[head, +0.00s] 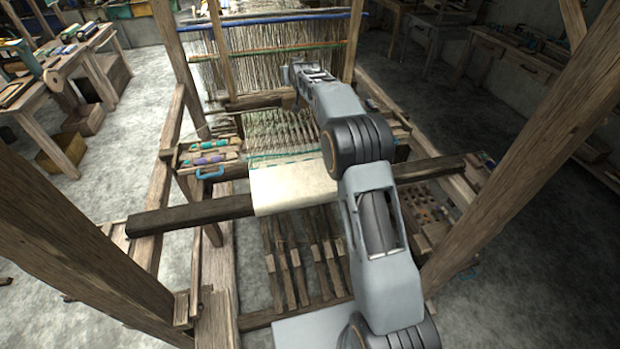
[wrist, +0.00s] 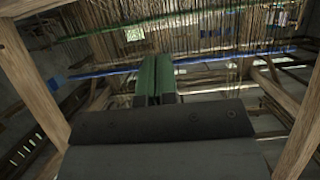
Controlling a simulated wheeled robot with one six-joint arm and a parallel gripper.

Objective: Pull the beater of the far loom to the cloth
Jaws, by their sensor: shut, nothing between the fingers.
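The loom's cream cloth (head: 292,184) lies over the dark front beam (head: 190,214), with pale warp threads running back from it. A horizontal wooden bar (head: 258,100), which looks like the beater, crosses behind these threads, apart from the cloth. My arm reaches over the cloth from the front right and partly covers it and the bar. In the wrist view my gripper (wrist: 156,84) has its green fingers shut together, empty, pointing towards the hanging threads. In the head view its fingertips are hidden by my arm, so I cannot tell whether they touch the bar.
Thick wooden posts stand left (head: 80,250) and right (head: 530,150) of my arm. A tray of coloured shuttles (head: 211,157) sits at the left of the cloth. Blue (head: 265,19) and green-orange (head: 270,52) rods cross the threads behind. Treadles (head: 300,265) hang below.

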